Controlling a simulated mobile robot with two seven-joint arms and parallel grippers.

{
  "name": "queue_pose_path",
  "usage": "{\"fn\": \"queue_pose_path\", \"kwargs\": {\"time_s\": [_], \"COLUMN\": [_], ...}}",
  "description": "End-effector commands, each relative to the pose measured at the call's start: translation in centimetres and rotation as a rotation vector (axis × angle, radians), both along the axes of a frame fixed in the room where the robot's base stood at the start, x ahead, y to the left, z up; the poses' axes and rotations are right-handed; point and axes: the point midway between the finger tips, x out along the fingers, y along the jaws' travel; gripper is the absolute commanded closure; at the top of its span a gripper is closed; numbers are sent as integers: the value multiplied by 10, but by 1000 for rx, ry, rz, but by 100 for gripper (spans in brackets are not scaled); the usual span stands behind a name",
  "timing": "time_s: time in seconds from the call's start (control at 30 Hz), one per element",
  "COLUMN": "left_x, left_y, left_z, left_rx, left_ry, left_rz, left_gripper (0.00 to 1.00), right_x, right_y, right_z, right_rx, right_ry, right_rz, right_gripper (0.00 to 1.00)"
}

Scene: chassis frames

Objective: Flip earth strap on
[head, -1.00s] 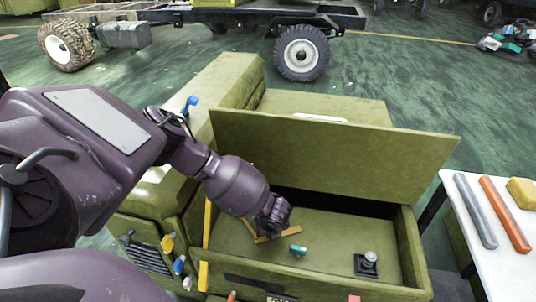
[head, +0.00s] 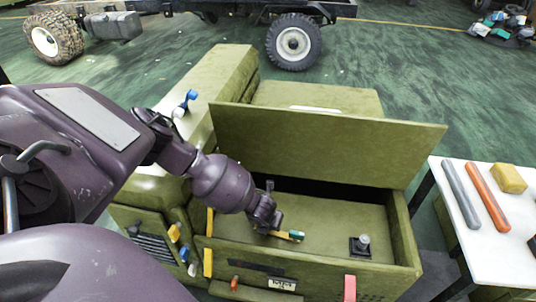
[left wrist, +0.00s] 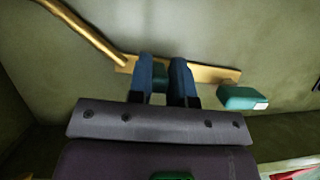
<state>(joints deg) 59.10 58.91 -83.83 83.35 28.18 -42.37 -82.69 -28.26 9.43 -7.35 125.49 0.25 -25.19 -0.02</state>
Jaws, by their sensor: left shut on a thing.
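The earth strap is a flat brass bar (left wrist: 215,74) inside the open olive box; its tip also shows in the head view (head: 281,234). In the left wrist view a bent brass rod runs to the bar's left end. My left gripper (head: 270,228) reaches down into the box. Its two blue fingertips (left wrist: 166,76) are shut on a small green grip on the strap, which shows between them. A teal block (left wrist: 242,97) lies just beside the bar's right end; it also shows in the head view (head: 297,235). Whether bar and block touch, I cannot tell. My right gripper is not in view.
The box's raised lid (head: 325,140) stands behind my gripper. A black base with a grey knob (head: 361,245) is at the right inside the box. A white table (head: 480,235) with grey and orange bars stands to the right.

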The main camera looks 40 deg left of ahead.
Motion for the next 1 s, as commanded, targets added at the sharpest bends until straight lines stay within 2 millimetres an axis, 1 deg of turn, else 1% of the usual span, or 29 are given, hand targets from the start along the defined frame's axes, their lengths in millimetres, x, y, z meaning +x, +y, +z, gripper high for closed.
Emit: {"fn": "queue_pose_path", "kwargs": {"time_s": [0.23,0.67,0.7,0.83,0.87,1.0], "left_x": [-3,-4,-4,-4,-4,-3], "left_y": [-1,-2,-2,-2,-2,-2], "left_z": [-1,-2,-2,-1,-1,-1], "left_rx": [-1,-1,-1,-1,-1,-1], "left_ry": [3,4,4,3,3,2], "left_rz": [-63,-75,-75,-74,-74,-74], "left_gripper": [100,100,79,60,55,55], "right_x": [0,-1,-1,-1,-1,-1], "right_y": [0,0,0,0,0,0], "right_z": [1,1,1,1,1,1], "right_rx": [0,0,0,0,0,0], "right_ry": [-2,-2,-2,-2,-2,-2], "right_rz": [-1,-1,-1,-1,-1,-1], "right_gripper": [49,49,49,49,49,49]}}
